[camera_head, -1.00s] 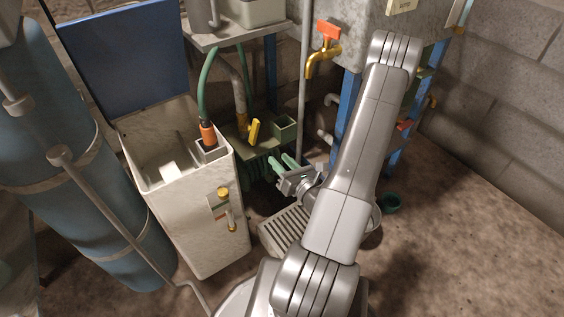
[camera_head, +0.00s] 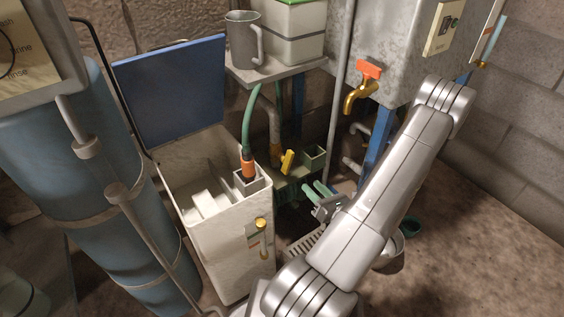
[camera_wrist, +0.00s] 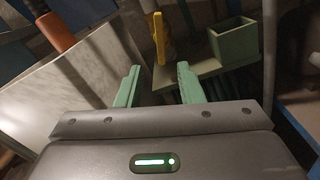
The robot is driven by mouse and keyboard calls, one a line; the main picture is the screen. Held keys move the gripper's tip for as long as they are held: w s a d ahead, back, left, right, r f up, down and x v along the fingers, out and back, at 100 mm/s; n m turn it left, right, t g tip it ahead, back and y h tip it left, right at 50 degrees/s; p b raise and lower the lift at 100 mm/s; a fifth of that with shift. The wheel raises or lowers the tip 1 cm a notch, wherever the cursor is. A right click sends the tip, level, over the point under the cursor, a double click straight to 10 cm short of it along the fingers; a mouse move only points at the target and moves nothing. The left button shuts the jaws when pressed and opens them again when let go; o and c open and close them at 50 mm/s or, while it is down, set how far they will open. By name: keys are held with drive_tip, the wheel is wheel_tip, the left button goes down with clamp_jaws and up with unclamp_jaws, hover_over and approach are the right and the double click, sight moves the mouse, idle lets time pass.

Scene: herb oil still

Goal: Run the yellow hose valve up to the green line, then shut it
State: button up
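The yellow valve handle (camera_head: 287,161) is on a pipe beside the white open-topped tank (camera_head: 225,232), left of a small green box (camera_head: 313,157). In the wrist view the yellow handle (camera_wrist: 158,38) stands upright beyond my fingers. A green hose (camera_head: 248,120) with an orange end (camera_head: 248,167) sits in a socket at the tank's corner. My gripper (camera_head: 319,191) has green fingers and is low, to the right of the yellow handle. In the wrist view my gripper (camera_wrist: 158,78) is open and empty, its fingertips short of the handle.
A metal jug (camera_head: 243,42) stands on a shelf above the valve. An orange-handled brass tap (camera_head: 362,85) juts from a metal vessel at right. A blue cylinder (camera_head: 85,180) stands at left. Bare floor (camera_head: 470,240) lies at right.

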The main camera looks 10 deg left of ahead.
sight(290, 165)
drive_tip(key=b+x, duration=0.1)
drive_tip(key=x, duration=1.2)
drive_tip(key=shift+f, duration=0.1)
clamp_jaws()
